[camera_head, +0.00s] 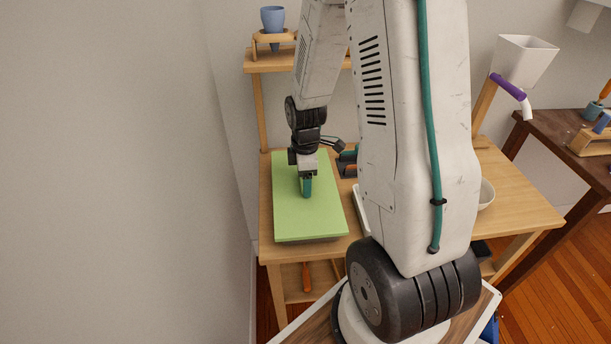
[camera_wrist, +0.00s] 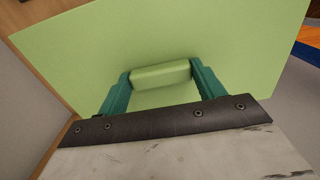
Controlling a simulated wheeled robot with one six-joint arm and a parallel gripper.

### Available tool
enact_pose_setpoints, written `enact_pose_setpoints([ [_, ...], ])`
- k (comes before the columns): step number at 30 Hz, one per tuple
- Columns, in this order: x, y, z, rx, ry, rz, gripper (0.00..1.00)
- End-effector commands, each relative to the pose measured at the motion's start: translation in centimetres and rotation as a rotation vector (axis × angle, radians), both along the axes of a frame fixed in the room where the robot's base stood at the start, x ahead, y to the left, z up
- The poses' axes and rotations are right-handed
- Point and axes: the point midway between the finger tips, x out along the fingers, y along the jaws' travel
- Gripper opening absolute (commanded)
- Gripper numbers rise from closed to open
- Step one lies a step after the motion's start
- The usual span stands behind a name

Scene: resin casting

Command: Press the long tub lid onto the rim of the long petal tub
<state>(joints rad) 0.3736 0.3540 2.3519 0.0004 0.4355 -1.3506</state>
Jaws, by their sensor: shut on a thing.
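The long tub lid (camera_head: 315,218) is a flat light green panel over the left part of the wooden table. It has a raised green block handle (camera_wrist: 160,75) and fills much of the wrist view. My gripper (camera_head: 307,188) is shut on this handle, with one teal finger on each side in the wrist view (camera_wrist: 161,82). A thin grey-brown edge under the lid's front side (camera_head: 306,240) may be the long petal tub. The lid hides the rest, so I cannot tell whether the lid touches the rim all round.
The wooden table (camera_head: 515,195) is partly hidden by my arm. A wall (camera_head: 130,180) is close on the left. A shelf (camera_head: 270,62) behind holds a blue cup (camera_head: 272,17). A white bowl (camera_head: 486,194) and a white hopper (camera_head: 524,60) are on the right.

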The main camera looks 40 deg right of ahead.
Motion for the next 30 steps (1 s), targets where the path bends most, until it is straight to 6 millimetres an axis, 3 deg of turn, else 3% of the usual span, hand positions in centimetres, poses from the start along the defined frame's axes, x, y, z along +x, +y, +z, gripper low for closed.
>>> enact_pose_setpoints([
  [12, 0.0, 0.0, -0.6, 0.001, 0.001, 0.0, 0.48],
  [13, 0.0, 0.0, -0.6, 0.001, 0.001, 0.0, 0.7],
  [15, 0.0, 0.0, -0.6, 0.001, 0.001, 0.0, 0.9],
  [16, 0.0, 0.0, -0.6, 0.001, 0.001, 0.0, 0.93],
  [25, 0.0, 0.0, -0.4, -0.001, -0.001, 0.0, 0.93],
  [30, 0.1, 0.0, 1.7, -0.002, -0.005, 0.0, 0.93],
])
